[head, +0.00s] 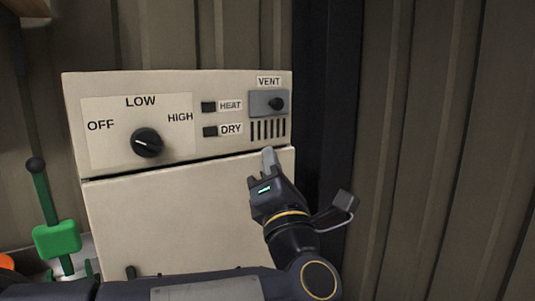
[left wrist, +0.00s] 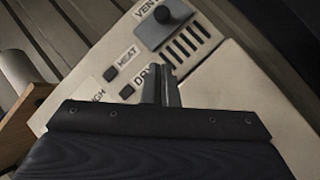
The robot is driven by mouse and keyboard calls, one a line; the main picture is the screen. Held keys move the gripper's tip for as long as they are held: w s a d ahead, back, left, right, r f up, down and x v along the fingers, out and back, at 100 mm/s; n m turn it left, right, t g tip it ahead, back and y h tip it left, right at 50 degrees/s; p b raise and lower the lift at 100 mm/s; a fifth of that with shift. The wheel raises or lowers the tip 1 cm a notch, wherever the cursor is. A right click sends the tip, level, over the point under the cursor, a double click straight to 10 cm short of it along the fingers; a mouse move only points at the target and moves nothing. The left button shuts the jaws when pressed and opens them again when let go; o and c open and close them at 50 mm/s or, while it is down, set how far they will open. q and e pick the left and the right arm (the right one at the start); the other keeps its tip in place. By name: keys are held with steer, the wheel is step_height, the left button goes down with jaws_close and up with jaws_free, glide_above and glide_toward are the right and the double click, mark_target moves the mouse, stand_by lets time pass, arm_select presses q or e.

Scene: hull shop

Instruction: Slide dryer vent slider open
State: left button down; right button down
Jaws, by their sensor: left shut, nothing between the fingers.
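The dryer (head: 185,215) is a cream cabinet with a control panel across its top. The vent slider is a grey plate (head: 259,101) with a dark round knob (head: 277,104), under the VENT label at the panel's upper right. The knob sits toward the plate's right side, and dark slots (head: 268,130) show below the plate. My left gripper (head: 268,156) is shut and empty, just below the slots. In the left wrist view the shut fingers (left wrist: 167,86) point up toward the slots, with the grey plate (left wrist: 160,27) and knob (left wrist: 172,12) beyond them. My right gripper is not in view.
A large dial (head: 148,143) marked OFF, LOW and HIGH is on the panel's left. HEAT (head: 209,107) and DRY (head: 210,132) buttons lie left of the vent. A green lever (head: 57,239) stands at the lower left. Corrugated wall (head: 430,150) fills the right.

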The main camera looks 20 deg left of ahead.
arm_select(q)
steer(key=shift+r+b+v, duration=0.2)
steer(key=shift+b+v, duration=0.1)
steer(key=shift+v, duration=1.7)
steer(key=shift+s, duration=0.15)
